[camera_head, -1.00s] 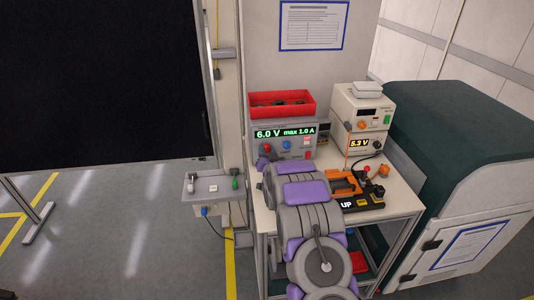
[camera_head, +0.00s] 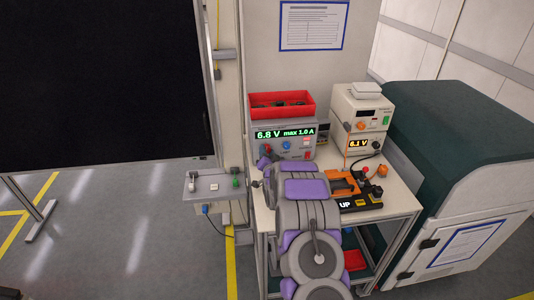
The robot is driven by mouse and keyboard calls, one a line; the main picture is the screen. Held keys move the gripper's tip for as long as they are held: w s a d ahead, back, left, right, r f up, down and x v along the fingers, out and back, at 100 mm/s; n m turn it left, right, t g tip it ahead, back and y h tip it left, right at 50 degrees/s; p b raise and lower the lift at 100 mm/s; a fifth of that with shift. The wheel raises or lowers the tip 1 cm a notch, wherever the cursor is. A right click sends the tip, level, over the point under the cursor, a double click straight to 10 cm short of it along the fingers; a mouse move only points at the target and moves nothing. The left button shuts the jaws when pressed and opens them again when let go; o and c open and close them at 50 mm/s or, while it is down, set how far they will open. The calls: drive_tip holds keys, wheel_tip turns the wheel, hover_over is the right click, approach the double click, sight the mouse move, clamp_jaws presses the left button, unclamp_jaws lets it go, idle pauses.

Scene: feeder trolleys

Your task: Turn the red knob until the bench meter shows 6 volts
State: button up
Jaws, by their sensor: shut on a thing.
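The grey power supply (camera_head: 299,152) on the trolley has a green display (camera_head: 285,133) reading 6.8 V, max 1.0 A. The red knob (camera_head: 265,147) is at the left of its front, partly hidden by my gripper (camera_head: 264,158). My gripper is shut on the red knob; its fingertips are small and hard to make out. A blue knob (camera_head: 286,146) sits to the right of it.
A red bin (camera_head: 282,113) stands on the power supply. A cream unit (camera_head: 362,107) is stacked on the meter. An orange and black device (camera_head: 352,190) lies on the trolley top (camera_head: 400,203) beside my arm. A dark green cabinet (camera_head: 455,135) stands close at the right.

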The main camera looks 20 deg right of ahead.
drive_tip(key=o, duration=1.1)
drive_tip(key=shift+c, duration=0.2)
drive_tip(key=shift+s, duration=0.1)
drive_tip(key=p+v, duration=0.3)
drive_tip(key=v, duration=1.4)
drive_tip(key=shift+s, duration=0.1)
